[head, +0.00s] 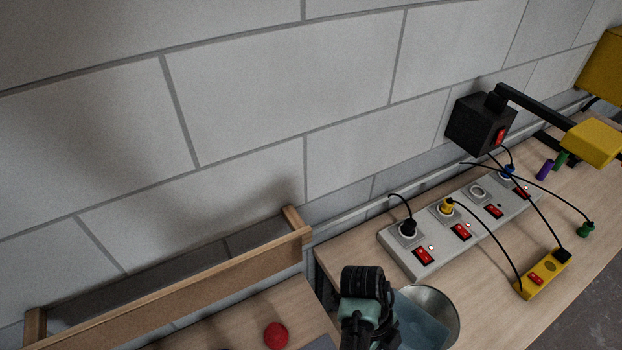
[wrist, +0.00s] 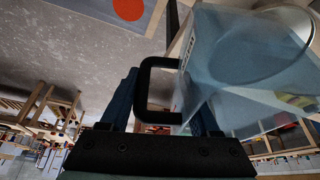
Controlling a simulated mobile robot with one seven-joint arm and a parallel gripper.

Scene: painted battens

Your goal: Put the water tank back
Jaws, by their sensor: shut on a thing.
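The water tank is a clear, bluish box (wrist: 235,75) with a black handle (wrist: 146,90), on the right of the wrist view. My gripper (wrist: 165,100) is shut on the handle, with one blue finger on each side. In the head view the tank (head: 418,328) shows as a pale blue shape at the bottom, right of my dark wrist, in front of a round metal bowl (head: 447,302). The gripper's fingers are hidden there. The tank looks tilted in the wrist view. I cannot tell whether it touches the bowl. No water tank seat is clearly identifiable.
A white power strip (head: 460,224) with plugs and red switches lies along the bench (head: 500,285). A yellow socket block (head: 541,274) and black cables lie right of it. A wooden-railed shelf (head: 180,290) and a red disc (head: 276,335) are at left.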

